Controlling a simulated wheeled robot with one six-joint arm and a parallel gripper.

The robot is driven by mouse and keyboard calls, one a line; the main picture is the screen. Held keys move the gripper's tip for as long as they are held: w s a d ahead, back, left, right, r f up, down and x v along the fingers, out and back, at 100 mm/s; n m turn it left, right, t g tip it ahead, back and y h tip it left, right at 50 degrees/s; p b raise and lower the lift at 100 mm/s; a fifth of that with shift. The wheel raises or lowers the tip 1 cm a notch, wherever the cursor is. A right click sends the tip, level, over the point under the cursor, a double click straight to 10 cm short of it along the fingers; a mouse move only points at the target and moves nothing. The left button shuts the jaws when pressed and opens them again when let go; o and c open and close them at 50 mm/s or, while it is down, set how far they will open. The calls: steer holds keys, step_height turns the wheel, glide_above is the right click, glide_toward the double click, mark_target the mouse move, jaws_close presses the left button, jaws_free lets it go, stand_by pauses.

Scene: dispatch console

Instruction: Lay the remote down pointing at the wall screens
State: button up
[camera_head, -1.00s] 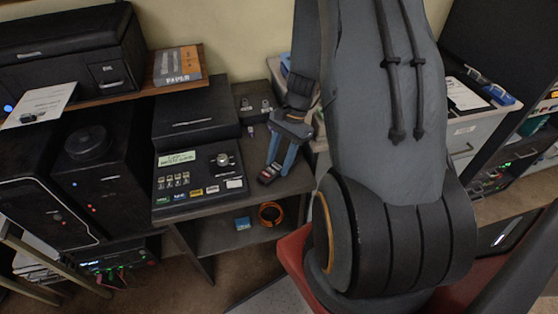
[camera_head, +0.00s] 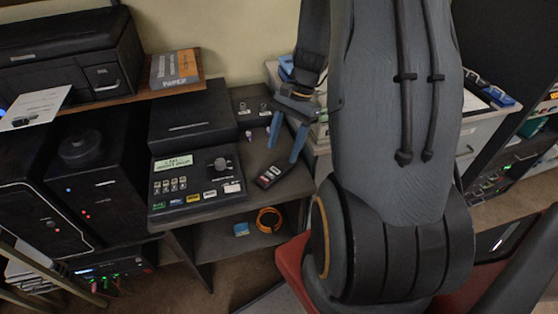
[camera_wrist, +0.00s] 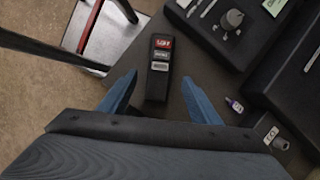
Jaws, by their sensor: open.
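The remote (camera_head: 270,176) is a small dark handset with one red and some pale buttons. It lies flat on the dark desk (camera_head: 292,186), right of the control console and close to the front edge. In the wrist view the remote (camera_wrist: 158,90) runs nearly up the picture, its red button at the far end. My gripper (camera_head: 286,143) is open and empty, behind and above the remote in the head view. In the wrist view my gripper's blue fingers (camera_wrist: 158,80) stand apart either side of the remote's near part, without visible contact. No wall screens are in view.
The control console (camera_head: 197,180) stands just left of the remote. Behind it are a black box (camera_head: 193,122) and a small two-knob unit (camera_head: 252,105). A small purple-tipped item (camera_wrist: 234,104) lies nearby. An orange coil (camera_head: 269,219) sits on the shelf below.

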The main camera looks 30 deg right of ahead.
steer(key=b+v, duration=0.1)
steer(key=v, duration=0.4)
steer(key=s+a+r+n+t+h, duration=0.1)
steer(key=s+a+r+n+h, duration=0.1)
steer(key=a+n, duration=0.5)
steer(key=s+a+r+n+t+h, duration=0.1)
steer(key=s+a+r+n+h, duration=0.1)
steer(key=a+n, duration=0.6)
steer(key=shift+s+a+r+t, duration=0.45)
steer(key=shift+s+a, duration=0.25)
steer(key=shift+s, duration=0.25)
steer(key=shift+f, duration=0.25)
